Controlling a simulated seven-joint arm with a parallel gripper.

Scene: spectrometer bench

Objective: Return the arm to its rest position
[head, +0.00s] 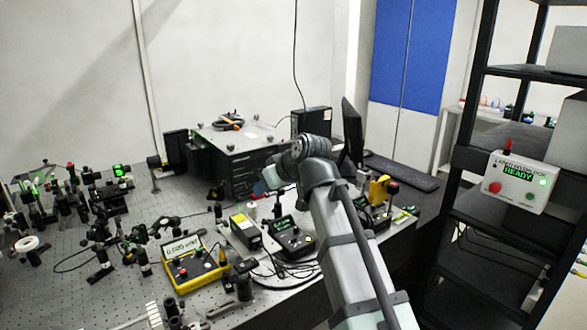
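My arm (345,245) rises from the bottom of the head view and reaches over the right part of the optical bench. Its elbow is bent near the middle of the picture, and the far part points left and down. My gripper (264,186) shows only as a small part beyond the arm, above the bench near the dark instruments. Its fingers are too small and too covered to tell whether they are open or shut, or whether they hold anything.
The perforated bench (75,270) carries many optical mounts at left. A yellow meter (190,268) and a black control box (290,238) stand near my arm. A monitor (351,140) is close behind the elbow. A black shelf rack (466,160) with a READY panel (518,182) stands at right.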

